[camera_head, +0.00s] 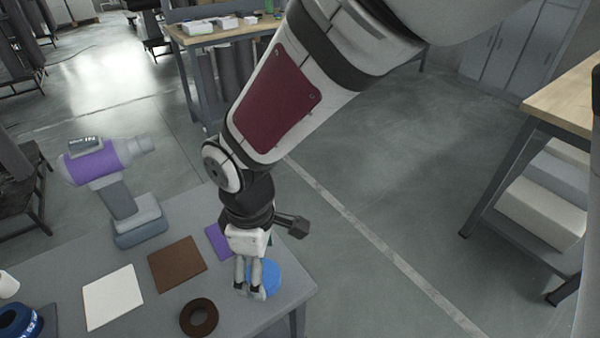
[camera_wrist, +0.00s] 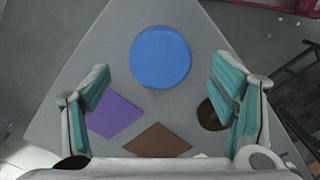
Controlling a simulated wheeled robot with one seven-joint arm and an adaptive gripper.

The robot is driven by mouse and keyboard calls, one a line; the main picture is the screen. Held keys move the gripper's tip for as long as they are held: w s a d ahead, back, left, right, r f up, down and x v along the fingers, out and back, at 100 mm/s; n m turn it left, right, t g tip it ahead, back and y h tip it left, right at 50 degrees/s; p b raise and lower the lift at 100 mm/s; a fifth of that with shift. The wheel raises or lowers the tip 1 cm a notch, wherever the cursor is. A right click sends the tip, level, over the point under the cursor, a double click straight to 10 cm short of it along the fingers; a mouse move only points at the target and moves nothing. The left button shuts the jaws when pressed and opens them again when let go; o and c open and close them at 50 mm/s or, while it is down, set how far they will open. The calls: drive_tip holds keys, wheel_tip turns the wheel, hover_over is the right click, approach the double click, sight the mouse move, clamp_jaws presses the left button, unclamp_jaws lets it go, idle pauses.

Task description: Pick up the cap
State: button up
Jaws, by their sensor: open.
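A flat round blue disc, which looks like the cap, lies near the corner of the grey table. It shows in the head view (camera_head: 267,277), partly hidden by my gripper (camera_head: 249,292), and in full in the wrist view (camera_wrist: 160,57). My gripper points down over the table beside the disc's left part in the head view. In the wrist view my gripper (camera_wrist: 161,88) has its teal-padded fingers wide apart, with nothing between them. The disc lies ahead of the fingers, toward the top of that picture. The height of the fingertips above the table is hard to tell.
The grey table (camera_head: 60,268) also holds a brown ring (camera_head: 199,317), a purple square (camera_head: 217,241), a brown square (camera_head: 177,264), a white square (camera_head: 113,297), a purple-grey power drill (camera_head: 112,185) and a blue roll (camera_head: 18,320). Open floor lies beyond the table's right edge.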

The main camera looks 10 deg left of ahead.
sight(272, 276)
drive_tip(key=shift+f, duration=1.45)
drive_tip(key=shift+c, duration=0.6)
drive_tip(key=c, duration=1.2)
drive_tip(key=shift+o, duration=0.2)
drive_tip(key=shift+r, duration=0.1)
